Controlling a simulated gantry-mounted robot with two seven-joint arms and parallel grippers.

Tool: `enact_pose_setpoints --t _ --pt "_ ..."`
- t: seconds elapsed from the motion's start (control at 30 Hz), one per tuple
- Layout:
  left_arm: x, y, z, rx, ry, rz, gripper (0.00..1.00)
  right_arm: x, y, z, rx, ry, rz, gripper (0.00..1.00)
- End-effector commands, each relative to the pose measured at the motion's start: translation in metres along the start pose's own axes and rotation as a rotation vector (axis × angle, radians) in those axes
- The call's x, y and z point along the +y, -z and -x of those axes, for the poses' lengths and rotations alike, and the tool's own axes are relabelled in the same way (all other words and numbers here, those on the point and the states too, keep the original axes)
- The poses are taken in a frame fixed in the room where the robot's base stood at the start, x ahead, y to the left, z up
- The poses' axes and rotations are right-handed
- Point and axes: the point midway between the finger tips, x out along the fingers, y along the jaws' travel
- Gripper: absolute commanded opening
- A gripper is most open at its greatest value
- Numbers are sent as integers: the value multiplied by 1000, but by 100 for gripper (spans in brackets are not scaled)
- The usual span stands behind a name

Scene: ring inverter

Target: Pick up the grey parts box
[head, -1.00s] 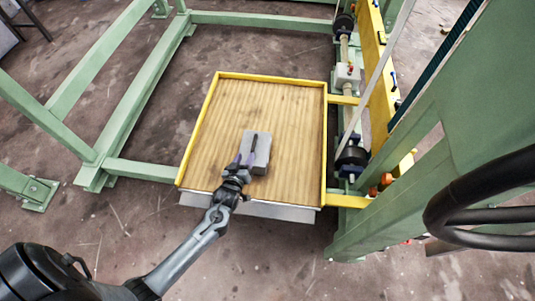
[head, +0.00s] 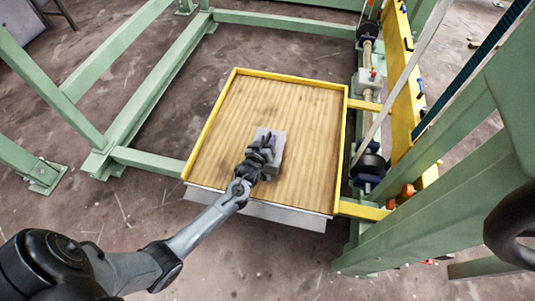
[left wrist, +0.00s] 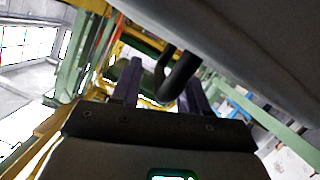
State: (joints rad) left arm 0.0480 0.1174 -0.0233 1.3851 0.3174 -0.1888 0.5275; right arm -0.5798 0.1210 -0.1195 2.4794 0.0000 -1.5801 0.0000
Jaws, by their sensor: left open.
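The grey parts box (head: 279,153) sits on the wooden floor of the yellow-edged platform (head: 232,112), right of its middle. My left gripper (head: 265,145) is over the box's top and hides part of it. In the left wrist view, the two purple-grey fingers of my left gripper (left wrist: 160,85) stand apart. A black curved handle (left wrist: 182,76) shows between them, next to the large grey face of the box (left wrist: 262,38). I cannot tell whether either finger touches the handle. My right gripper is not in view.
Raised yellow rims edge the platform. Green frame beams (head: 150,95) stand to the left and a green upright (head: 450,150) to the right. A shaft with black wheels (head: 370,165) runs along the right side. The platform's far part is clear.

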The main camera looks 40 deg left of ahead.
Motion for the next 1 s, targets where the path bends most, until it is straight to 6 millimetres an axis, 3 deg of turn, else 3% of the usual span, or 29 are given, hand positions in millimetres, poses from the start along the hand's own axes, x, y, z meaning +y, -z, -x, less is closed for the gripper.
enact_pose_setpoints --t 0.33,0.6,0.63,1.0 --pt "0 1 -5 0 0 0 43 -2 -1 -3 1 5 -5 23" --pt "0 0 -5 0 0 0 2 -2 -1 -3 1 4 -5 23" --pt "0 0 -5 0 0 0 0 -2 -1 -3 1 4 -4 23" --pt "0 0 -5 0 0 1 0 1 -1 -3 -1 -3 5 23"
